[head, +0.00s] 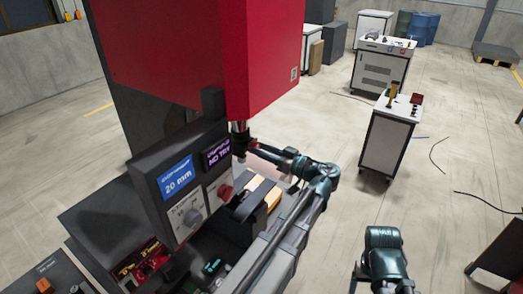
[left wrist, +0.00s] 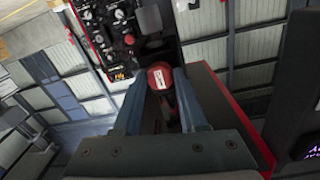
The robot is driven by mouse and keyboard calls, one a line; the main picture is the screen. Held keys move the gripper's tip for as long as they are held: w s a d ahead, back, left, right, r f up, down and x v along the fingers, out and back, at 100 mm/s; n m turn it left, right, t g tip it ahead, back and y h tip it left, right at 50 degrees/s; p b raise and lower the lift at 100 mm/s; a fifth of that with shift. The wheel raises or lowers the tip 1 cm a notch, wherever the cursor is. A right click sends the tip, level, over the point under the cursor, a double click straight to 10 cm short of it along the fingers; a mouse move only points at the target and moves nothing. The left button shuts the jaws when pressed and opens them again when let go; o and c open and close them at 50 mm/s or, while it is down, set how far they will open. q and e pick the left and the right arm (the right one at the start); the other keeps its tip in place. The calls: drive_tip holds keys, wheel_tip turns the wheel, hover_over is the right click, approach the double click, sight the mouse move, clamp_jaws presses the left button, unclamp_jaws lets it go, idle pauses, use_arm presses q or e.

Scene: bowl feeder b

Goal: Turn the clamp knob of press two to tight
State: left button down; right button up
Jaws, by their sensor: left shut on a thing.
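The press (head: 200,50) has a big red head at the upper left of the head view. My left gripper (head: 246,147) is under the head's front edge, beside the press's display panel. In the left wrist view a round red knob with a white label (left wrist: 159,76) sits between my left fingertips (left wrist: 160,88), which are shut on it. The gripper mostly hides this knob in the head view. I cannot read a tight mark or its turn angle. My right gripper is out of view; only part of my right arm shows at the lower right.
The panel carries a blue "20 mm" display (head: 175,178), a purple display (head: 217,152), a grey dial (head: 192,217) and a red button (head: 225,192). A box of red parts (head: 148,262) is at the lower left. White cabinets (head: 388,140) stand at the right, with open floor around them.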

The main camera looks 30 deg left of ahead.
use_arm(q)
drive_tip(key=m, duration=0.4)
drive_tip(key=shift+m, duration=0.4)
drive_tip(key=shift+r+m+p, duration=0.1)
drive_tip(key=shift+m+p, duration=0.3)
drive_tip(key=shift+m, duration=5.8)
drive_tip(key=shift+c, duration=2.2)
unclamp_jaws()
